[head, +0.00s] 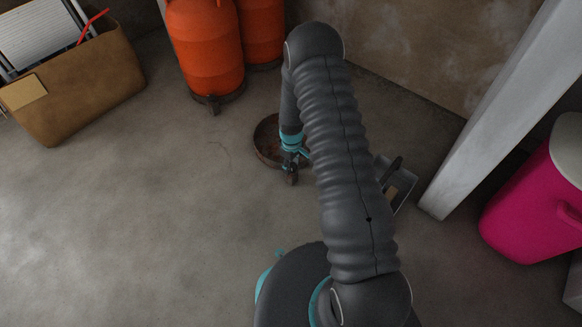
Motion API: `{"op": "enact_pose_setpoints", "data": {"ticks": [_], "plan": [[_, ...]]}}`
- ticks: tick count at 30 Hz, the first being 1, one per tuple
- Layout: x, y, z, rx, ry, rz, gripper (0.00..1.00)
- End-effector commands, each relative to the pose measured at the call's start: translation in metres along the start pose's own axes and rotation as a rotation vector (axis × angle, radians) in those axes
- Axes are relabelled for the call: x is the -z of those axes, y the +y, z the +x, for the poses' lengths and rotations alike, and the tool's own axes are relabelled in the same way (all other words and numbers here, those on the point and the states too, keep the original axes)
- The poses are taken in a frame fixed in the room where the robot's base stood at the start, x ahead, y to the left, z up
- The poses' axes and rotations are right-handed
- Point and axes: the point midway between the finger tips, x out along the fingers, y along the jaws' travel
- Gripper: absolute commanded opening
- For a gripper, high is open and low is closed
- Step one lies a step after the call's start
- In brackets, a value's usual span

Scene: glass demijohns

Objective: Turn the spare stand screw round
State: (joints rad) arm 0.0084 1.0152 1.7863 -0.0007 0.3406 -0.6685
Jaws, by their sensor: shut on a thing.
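The spare stand (262,150) is a round, shallow, rusty brown ring or dish on the concrete floor, near the middle of the head view. My arm and gripper hide its right part. Its screw (291,179) is a small brown piece sticking out at the stand's near edge. My gripper (291,167), dark with teal parts, reaches down over that near edge and is shut on the screw. The fingertips are small and dark here, so the exact grip and the screw's angle cannot be made out.
Orange demijohns (205,45) stand behind, the front one on a similar stand (218,99). A brown box (85,95) is at the left. A small grey tray (402,188), a pale post (500,100) and a pink bin (530,210) are at the right. The left floor is clear.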

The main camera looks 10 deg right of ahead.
Motion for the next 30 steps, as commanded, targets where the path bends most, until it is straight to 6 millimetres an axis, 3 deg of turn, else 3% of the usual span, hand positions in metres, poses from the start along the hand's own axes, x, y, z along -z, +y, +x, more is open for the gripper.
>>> {"op": "enact_pose_setpoints", "data": {"ticks": [15,30], "plan": [[0.0021,-0.0006,0.001,-0.002,0.002,-0.413,0.11],[0.0021,-0.0015,0.0003,-0.001,0.002,-0.546,0.11]]}}
